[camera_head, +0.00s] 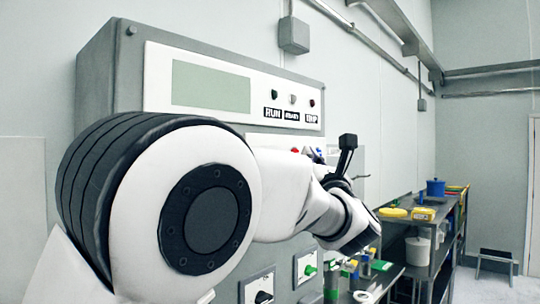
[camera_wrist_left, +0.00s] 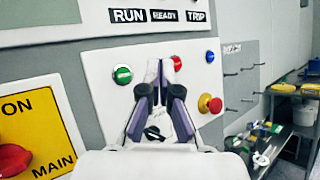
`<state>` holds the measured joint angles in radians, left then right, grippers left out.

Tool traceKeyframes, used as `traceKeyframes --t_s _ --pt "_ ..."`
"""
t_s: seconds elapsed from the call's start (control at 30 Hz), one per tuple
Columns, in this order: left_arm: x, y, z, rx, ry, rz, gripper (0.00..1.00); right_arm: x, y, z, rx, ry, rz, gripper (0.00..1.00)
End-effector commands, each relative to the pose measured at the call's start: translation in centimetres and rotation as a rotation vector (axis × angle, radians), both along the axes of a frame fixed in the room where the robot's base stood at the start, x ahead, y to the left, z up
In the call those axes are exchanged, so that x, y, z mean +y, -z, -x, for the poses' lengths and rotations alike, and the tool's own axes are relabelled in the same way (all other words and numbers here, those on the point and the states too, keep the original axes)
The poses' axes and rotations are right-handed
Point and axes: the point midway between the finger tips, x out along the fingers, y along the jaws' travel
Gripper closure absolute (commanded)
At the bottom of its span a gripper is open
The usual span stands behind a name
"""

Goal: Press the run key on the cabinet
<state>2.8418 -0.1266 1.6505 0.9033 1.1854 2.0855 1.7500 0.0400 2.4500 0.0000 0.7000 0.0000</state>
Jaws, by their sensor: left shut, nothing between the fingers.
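The grey cabinet (camera_head: 95,95) with a white upper panel stands in front of me. Its RUN label (camera_head: 272,112) also shows in the left wrist view (camera_wrist_left: 128,15). In the left wrist view a round green key (camera_wrist_left: 122,74) is left of my left gripper (camera_wrist_left: 160,72), on the white button plate. A red key (camera_wrist_left: 176,63) is just right of the fingertips and a blue key (camera_wrist_left: 210,57) farther right. The gripper is shut and empty, pointing at the plate; whether it touches cannot be told. In the head view my left arm hides the green key and the fingers.
A red mushroom button (camera_wrist_left: 210,103) is right of my fingers. A yellow main switch (camera_wrist_left: 35,132) is at the left. A shelf bench (camera_head: 400,245) with containers and a step stool (camera_head: 497,264) stand at the right.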

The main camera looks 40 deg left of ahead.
Motion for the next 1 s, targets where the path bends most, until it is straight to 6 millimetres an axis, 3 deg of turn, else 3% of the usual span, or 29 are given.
traceKeyframes --t_s 0.27,0.67,0.73,1.0 --pt "0.7 -0.1 -0.1 0.005 -0.001 -0.001 1.00 0.0 -0.4 0.0 0.000 0.000 0.000 0.65" --pt "6.3 -0.1 -0.5 0.006 -0.001 0.001 1.00 0.0 -2.7 0.0 0.000 0.000 0.000 0.65" --pt "7.2 0.5 -0.6 0.002 -0.001 0.001 1.00 0.0 -1.4 0.0 -0.001 0.000 0.000 0.65" --pt "8.8 0.2 -0.7 0.004 0.000 -0.003 1.00 0.0 -0.8 0.0 0.000 0.000 0.000 0.65"
